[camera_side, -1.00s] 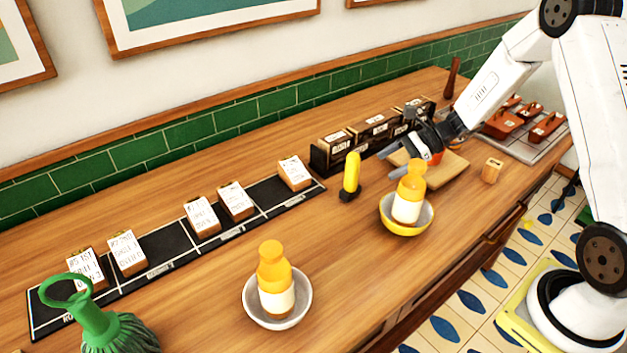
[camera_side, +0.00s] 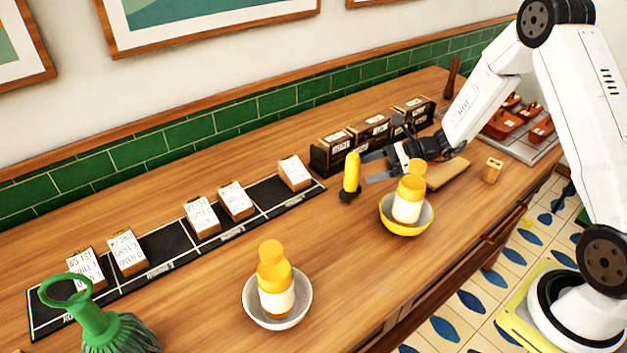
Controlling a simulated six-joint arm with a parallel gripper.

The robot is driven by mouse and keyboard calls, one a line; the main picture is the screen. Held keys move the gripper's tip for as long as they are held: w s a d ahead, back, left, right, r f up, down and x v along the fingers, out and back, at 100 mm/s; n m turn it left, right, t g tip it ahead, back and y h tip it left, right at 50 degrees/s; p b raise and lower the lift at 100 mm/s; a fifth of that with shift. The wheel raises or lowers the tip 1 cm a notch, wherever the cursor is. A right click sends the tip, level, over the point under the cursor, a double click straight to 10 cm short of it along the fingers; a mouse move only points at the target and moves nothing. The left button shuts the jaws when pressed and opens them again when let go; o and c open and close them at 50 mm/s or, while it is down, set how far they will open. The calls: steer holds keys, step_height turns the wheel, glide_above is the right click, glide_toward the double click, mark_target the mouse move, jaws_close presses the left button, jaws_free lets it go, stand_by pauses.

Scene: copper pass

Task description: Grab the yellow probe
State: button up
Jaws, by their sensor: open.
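The yellow probe (camera_side: 351,173) stands upright on the wooden counter, with a dark base at its foot. My gripper (camera_side: 374,168) is just to its right, with its jaws open and its fingers pointing left toward the probe. The fingertips are close to the probe's right side. I cannot tell from this view whether the probe is between them or whether they touch it. The gripper looks empty.
A yellow bowl (camera_side: 404,231) with an orange-capped bottle (camera_side: 408,202) stands just in front of the gripper. Dark boxes (camera_side: 333,152) stand behind the probe. A black rail (camera_side: 160,235) with cards lies left. A white bowl (camera_side: 250,302) holds another bottle (camera_side: 275,284).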

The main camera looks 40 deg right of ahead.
mark_target(352, 173)
steer(key=shift+x, duration=2.6)
steer(key=shift+w+d, duration=0.1)
steer(key=shift+d, duration=0.05)
jaws_close()
